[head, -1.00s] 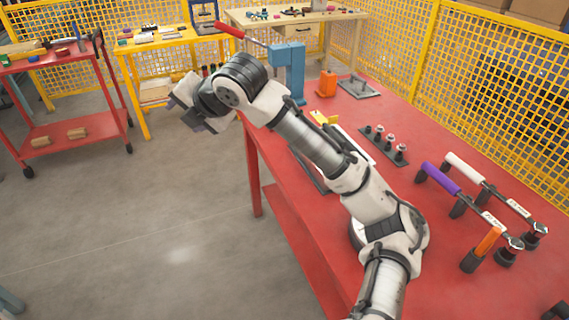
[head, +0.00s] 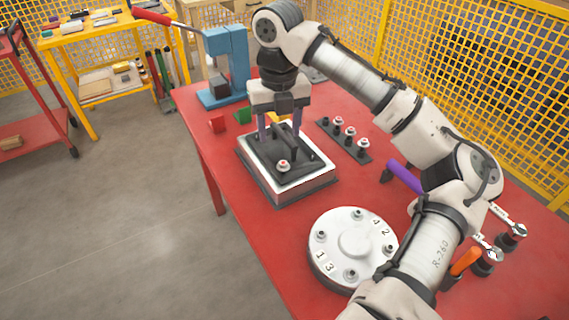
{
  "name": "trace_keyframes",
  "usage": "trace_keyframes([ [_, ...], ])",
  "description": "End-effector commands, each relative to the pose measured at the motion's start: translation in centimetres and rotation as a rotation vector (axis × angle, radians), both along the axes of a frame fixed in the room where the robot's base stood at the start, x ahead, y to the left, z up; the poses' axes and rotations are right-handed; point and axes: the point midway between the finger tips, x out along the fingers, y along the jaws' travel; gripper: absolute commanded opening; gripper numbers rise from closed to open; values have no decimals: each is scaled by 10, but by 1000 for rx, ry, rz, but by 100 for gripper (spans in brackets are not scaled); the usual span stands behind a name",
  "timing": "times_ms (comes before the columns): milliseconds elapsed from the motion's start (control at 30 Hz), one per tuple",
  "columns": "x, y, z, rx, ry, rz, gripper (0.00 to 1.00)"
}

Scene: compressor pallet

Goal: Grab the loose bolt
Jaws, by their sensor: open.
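My gripper (head: 279,141) points down with its purple fingers apart, over the dark cover plate (head: 268,160) of a white-rimmed box. The fingers stand on either side of the plate's middle; I cannot tell if they touch it. A bolt head with a reddish ring (head: 284,166) sits near the plate's front, just in front of the fingers and not between them. It may be the loose bolt, but I cannot tell. Several similar bolts (head: 351,131) stand in a dark rack to the right.
A white round flange (head: 352,244) with numbered bolt spots lies in front. Wrenches (head: 508,222) and an orange-handled tool (head: 465,262) are at right. Yellow mesh fence borders the back.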

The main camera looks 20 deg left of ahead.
Motion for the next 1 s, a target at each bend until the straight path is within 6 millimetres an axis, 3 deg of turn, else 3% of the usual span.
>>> trace_keyframes([
  [200,0,-1,-39,-1,0,-2,54],
  [467,2,-3,-57,-1,-1,-3,54],
  [700,4,-7,-92,-1,-1,-1,54],
  [1000,5,-7,-103,1,-2,-1,54],
])
